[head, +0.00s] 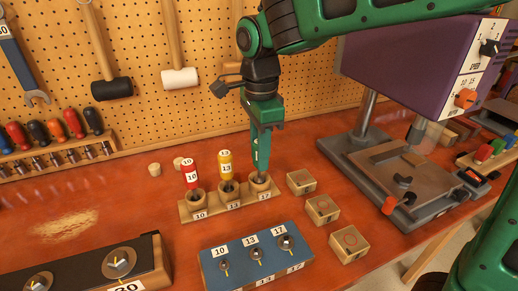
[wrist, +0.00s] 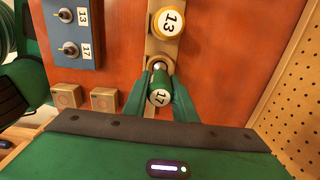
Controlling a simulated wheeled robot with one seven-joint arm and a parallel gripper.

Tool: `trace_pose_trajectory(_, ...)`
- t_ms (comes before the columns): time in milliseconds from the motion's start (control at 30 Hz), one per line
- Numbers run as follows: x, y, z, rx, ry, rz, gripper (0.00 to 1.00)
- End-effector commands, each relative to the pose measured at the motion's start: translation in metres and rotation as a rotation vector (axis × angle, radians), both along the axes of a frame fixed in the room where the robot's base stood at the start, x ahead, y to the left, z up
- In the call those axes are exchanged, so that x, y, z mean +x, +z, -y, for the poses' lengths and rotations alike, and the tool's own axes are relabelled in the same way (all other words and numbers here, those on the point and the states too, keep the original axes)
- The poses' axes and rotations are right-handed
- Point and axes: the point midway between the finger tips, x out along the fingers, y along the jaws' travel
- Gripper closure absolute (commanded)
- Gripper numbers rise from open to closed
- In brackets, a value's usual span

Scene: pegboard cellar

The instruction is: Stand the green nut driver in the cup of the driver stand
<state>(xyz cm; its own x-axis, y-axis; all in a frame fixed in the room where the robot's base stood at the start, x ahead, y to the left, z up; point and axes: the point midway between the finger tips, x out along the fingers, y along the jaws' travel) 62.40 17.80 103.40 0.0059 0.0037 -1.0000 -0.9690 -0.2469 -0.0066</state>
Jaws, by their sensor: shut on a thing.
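The driver stand (head: 215,211) is a wooden bar with three cups marked 10, 13 and 17. A red driver marked 10 (head: 190,172) and a yellow driver marked 13 (head: 225,163) stand upright in its left and middle cups. My gripper (head: 261,166) is right above the 17 cup (head: 260,185). In the wrist view it is shut on the green nut driver (wrist: 160,84), whose cap reads 17. The driver points down at the cup. Its tip looks to be at or in the cup's mouth; I cannot tell how deep. In the head view my fingers mostly hide its handle.
A blue block (head: 207,263) with numbered bolts stands in front of the stand. Three small wooden blocks (head: 322,209) lie to the right. A purple drill press (head: 410,65) stands at the back right. Hammers (head: 180,78) hang on the pegboard behind.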

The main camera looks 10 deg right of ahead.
Motion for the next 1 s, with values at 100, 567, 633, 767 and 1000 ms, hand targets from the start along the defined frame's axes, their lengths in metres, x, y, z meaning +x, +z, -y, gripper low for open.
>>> trace_pose_trajectory(100,-0.0004,-0.0044,0.0003,-0.001,0.0,-0.002,1.0)
trace_pose_trajectory(567,-0.0001,-0.0072,0.0001,0.0,0.0,0.0,0.53)
trace_pose_trajectory(633,-0.0001,-0.0072,0.0001,0.0,0.0,0.0,0.53)
trace_pose_trajectory(767,-0.0001,-0.0072,0.0002,0.0,0.0,0.0,0.53)
trace_pose_trajectory(1000,0.0003,0.0009,0.0,0.001,0.0,0.001,0.53)
